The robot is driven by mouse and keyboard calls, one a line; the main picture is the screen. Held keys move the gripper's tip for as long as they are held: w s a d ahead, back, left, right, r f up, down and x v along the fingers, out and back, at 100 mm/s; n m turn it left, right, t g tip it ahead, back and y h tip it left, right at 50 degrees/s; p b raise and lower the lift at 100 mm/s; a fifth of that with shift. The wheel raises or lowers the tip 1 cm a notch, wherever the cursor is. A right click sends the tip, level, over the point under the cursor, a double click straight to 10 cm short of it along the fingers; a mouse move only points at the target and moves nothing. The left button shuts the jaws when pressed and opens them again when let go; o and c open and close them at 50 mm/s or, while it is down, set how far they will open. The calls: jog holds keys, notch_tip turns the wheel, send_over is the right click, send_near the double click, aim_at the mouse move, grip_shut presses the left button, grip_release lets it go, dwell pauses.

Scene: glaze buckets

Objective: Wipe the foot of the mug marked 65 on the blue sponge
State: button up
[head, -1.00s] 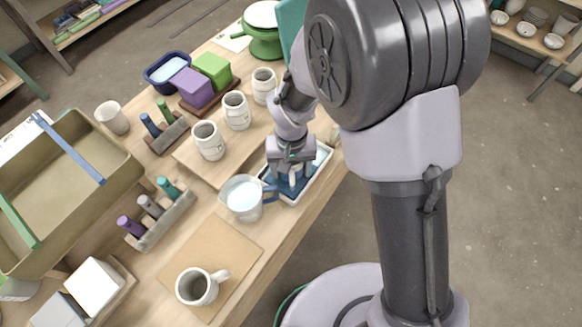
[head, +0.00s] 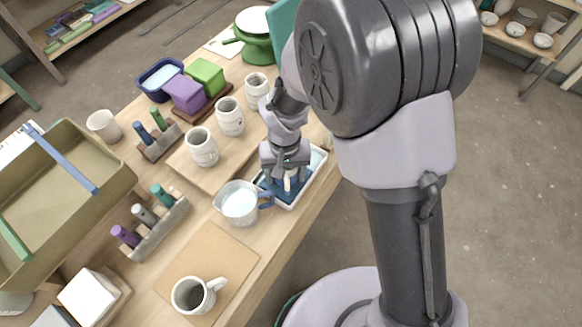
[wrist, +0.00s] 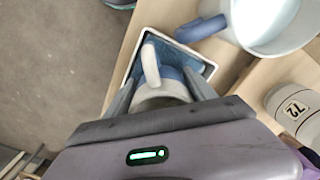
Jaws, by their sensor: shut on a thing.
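My gripper (wrist: 163,98) is shut on a pale mug (wrist: 160,92), whose handle (wrist: 150,64) points away from the wrist camera. No number shows on this mug, so I cannot tell whether it is the one marked 65. The mug is inside the outline of a white-rimmed tray (wrist: 146,35) with the blue sponge (wrist: 175,50) in it. I cannot tell whether its foot touches the sponge. In the head view my gripper (head: 286,182) is over the tray (head: 316,172), and the arm hides most of the mug.
A jug (head: 238,205) with a blue handle stands close beside the tray. Pale marked mugs (head: 202,147) stand on a board behind; one reads 72 (wrist: 295,108) in the wrist view. Another mug (head: 192,295) stands on a tan mat (head: 235,258). The table edge is close to the tray.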

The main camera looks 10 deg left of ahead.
aim_at(280, 193)
jog(key=s, duration=0.1)
jog(key=s+a, duration=0.1)
jog(key=s, duration=0.1)
jog(key=shift+s+f+b, duration=0.1)
jog(key=shift+f+b, duration=0.05)
jog(key=shift+b, duration=0.2)
grip_shut()
jog(key=shift+w+d+p, duration=0.2)
jog(key=shift+w+d, duration=0.2)
jog(key=shift+w, duration=0.7)
jog(key=shift+w+d+p, duration=0.25)
jog(key=shift+w+d, duration=0.2)
jog(key=shift+w, duration=0.65)
jog(key=shift+w+d+p, duration=0.2)
jog(key=shift+w+d, duration=0.2)
jog(key=shift+w, duration=0.7)
jog(key=shift+s+a+b, duration=0.3)
jog(key=shift+s+a, duration=0.15)
jog(key=shift+s, duration=0.65)
jog(key=shift+s+a+b, duration=0.3)
jog(key=shift+s+a, duration=0.1)
jog(key=shift+s, duration=0.7)
jog(key=shift+s+a+b, duration=0.3)
jog(key=shift+s+a, duration=0.15)
jog(key=shift+s, duration=0.65)
notch_tip(280, 193, up, 7)
jog(key=p, duration=0.5)
jog(key=shift+w+r, duration=0.1)
jog(key=shift+r, duration=0.1)
